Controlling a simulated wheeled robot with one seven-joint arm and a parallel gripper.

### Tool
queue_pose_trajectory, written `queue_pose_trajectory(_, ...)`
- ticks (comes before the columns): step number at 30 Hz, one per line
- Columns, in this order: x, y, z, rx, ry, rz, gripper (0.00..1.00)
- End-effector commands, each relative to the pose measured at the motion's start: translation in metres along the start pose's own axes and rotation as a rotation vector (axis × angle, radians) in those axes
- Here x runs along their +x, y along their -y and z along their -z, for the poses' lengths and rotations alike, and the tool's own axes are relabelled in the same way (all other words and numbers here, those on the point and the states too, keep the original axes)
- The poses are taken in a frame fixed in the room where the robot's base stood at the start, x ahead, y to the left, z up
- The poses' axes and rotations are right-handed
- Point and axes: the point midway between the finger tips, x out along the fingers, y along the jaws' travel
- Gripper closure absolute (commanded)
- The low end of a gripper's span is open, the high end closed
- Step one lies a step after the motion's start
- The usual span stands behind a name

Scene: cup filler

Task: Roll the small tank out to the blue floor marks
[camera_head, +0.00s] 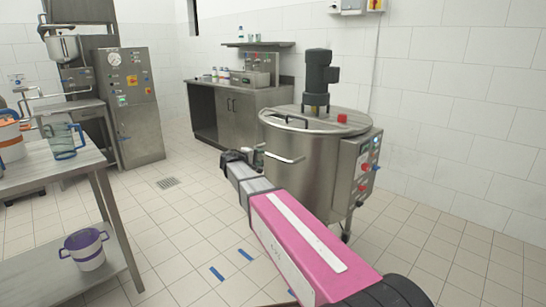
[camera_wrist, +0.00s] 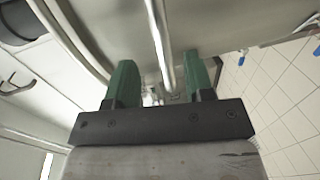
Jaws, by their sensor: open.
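The small tank (camera_head: 305,180) is a round steel vessel with a motor on its lid and a control box on its right side, standing on legs on the tiled floor. A steel bar handle (camera_head: 285,158) sticks out from its left front wall. My gripper (camera_head: 256,157) is beside this handle. In the wrist view my green fingers (camera_wrist: 160,78) are apart, and the handle bar (camera_wrist: 160,40) runs into the gap between them without being clamped. Blue floor marks (camera_head: 217,273) lie in front of the tank, partly hidden by my pink arm.
A steel table (camera_head: 50,172) with a blue jug (camera_head: 66,142) stands at the left, a white bucket (camera_head: 85,250) on its lower shelf. A cabinet (camera_head: 235,112) stands behind the tank, a machine (camera_head: 128,105) at the back left. The floor between table and tank is clear.

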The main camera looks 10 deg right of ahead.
Motion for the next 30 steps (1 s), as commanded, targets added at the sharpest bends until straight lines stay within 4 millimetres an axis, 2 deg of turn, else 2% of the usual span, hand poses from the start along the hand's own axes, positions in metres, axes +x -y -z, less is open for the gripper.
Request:
queue_pose_trajectory(9,0.058,0.001,0.001,0.0,0.003,0.002,0.52)
queue_pose_trajectory(15,0.083,0.001,0.0,0.0,0.002,0.002,0.52)
queue_pose_trajectory(21,0.094,0.001,-0.001,0.0,0.001,0.002,0.52)
queue_pose_trajectory(29,0.094,0.001,-0.001,0.0,0.001,0.002,0.52)
queue_pose_trajectory(30,0.094,0.001,-0.001,0.0,0.001,0.002,0.61)
